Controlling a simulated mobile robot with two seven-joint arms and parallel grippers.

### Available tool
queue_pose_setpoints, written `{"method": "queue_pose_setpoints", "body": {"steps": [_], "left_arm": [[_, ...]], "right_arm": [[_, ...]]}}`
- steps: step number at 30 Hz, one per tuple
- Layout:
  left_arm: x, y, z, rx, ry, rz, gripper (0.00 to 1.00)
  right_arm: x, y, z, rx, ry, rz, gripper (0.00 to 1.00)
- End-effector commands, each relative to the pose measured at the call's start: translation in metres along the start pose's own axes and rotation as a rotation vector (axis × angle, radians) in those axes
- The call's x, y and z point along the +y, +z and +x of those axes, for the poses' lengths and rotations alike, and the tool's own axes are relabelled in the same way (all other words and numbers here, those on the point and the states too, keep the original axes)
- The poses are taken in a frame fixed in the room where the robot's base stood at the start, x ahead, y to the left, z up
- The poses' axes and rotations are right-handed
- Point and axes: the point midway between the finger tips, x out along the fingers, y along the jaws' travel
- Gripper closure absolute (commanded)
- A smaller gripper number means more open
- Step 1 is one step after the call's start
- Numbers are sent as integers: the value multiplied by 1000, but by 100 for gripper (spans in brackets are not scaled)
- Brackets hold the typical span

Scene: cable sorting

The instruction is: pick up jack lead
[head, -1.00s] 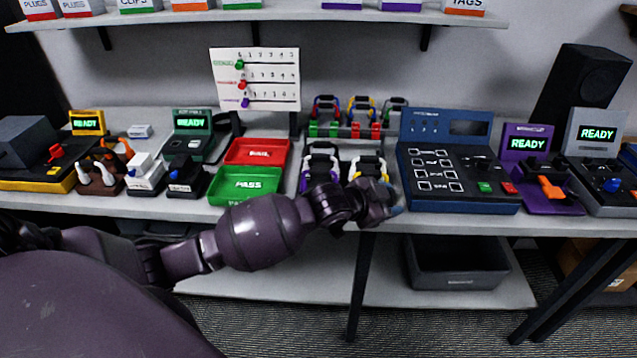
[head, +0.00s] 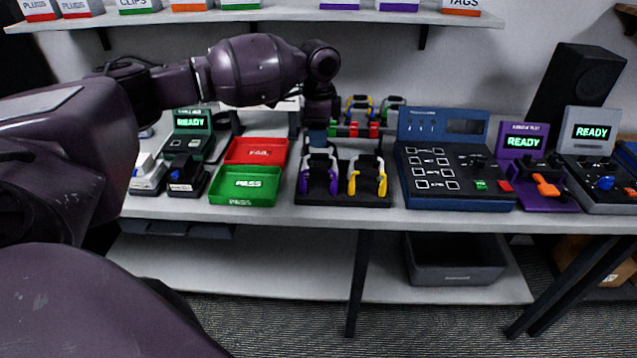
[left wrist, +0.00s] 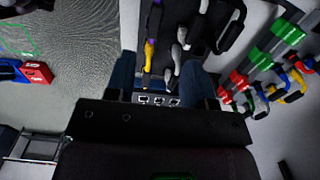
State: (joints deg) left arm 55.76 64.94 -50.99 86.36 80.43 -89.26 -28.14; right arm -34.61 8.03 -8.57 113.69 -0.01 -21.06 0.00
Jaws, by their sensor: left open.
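I cannot tell which is the jack lead. My left gripper (head: 318,145) points down over the back left of the tray, above the purple lead. In the left wrist view its two blue fingers (left wrist: 160,78) are apart with nothing held between them. Beyond them the tray shows grey plug ends (left wrist: 176,55) and a yellow and purple piece (left wrist: 149,52). My right gripper is out of view.
A rack with green and red blocks (head: 352,131) and hanging leads stands behind the tray. Red FAIL (head: 258,152) and green PASS (head: 245,187) trays are to the left. A blue test console (head: 455,170) is close on the right.

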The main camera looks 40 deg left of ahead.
Motion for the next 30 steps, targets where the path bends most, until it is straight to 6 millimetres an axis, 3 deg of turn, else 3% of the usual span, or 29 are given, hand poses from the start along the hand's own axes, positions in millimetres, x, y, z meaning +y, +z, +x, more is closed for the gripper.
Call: {"method": "queue_pose_setpoints", "body": {"steps": [10, 20, 30], "left_arm": [[1, 0, 44, -4, 7, 1, 51], [4, 0, 67, -4, 6, 1, 51], [7, 0, 107, -3, 5, 1, 51]], "right_arm": [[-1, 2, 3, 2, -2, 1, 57], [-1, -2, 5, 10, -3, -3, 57], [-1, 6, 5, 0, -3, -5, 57]]}}
